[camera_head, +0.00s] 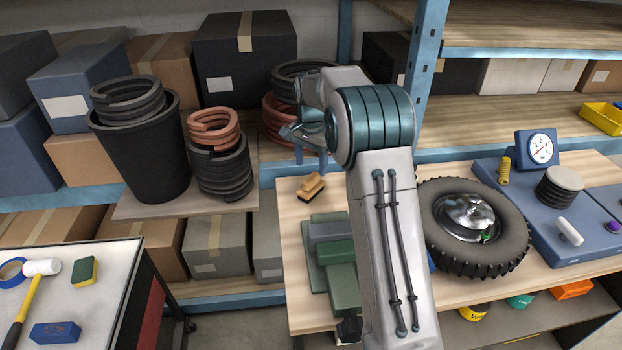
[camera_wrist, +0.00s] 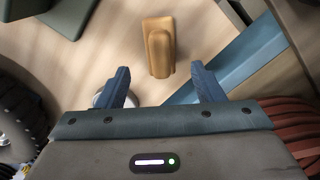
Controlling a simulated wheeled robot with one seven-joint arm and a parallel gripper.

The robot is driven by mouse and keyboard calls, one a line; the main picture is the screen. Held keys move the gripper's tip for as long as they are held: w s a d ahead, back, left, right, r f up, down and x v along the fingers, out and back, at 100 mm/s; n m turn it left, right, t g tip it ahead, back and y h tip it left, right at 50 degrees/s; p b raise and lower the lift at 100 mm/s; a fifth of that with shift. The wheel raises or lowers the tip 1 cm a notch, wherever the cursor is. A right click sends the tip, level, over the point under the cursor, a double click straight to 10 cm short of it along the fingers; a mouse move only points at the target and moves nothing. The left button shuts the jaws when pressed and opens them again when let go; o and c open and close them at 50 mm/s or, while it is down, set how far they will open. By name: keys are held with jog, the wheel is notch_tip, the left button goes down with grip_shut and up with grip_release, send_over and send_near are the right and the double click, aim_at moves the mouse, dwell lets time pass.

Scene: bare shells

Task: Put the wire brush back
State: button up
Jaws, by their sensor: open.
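The wire brush (camera_head: 312,188) has a tan wooden body with a dark underside. It lies near the back left edge of the wooden workbench top (camera_head: 290,215), beside the stacked green and grey blocks. In the wrist view the brush (camera_wrist: 160,47) shows from above, ahead of the fingertips. My gripper (camera_head: 311,158) is above and behind the brush in the head view. Its two blue fingers (camera_wrist: 161,73) are apart with nothing between them, and they do not touch the brush. My arm hides part of the bench.
Green and grey blocks (camera_head: 340,285) lie in front of the brush. A tyre with a metal hub (camera_head: 462,213) and a blue gauge unit (camera_head: 535,150) are to the right. A blue shelf upright (camera_head: 425,60) stands behind my arm. Hose coils (camera_head: 222,170) stand left.

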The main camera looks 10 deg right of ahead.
aim_at(311, 177)
jog(key=s+r+n+t, duration=0.2)
jog(key=s+r+n, duration=0.2)
jog(key=s+r, duration=1)
jog(key=s+f+n, duration=0.2)
jog(key=s+f, duration=0.1)
jog(key=s, duration=0.8)
jog(key=s+d+f+n+t, duration=0.1)
jog(key=s+f+n, duration=0.2)
jog(key=s, duration=0.9)
jog(key=shift+d+f+t, duration=0.25)
jog(key=shift+f+t, duration=0.05)
jog(key=shift+f, duration=0.05)
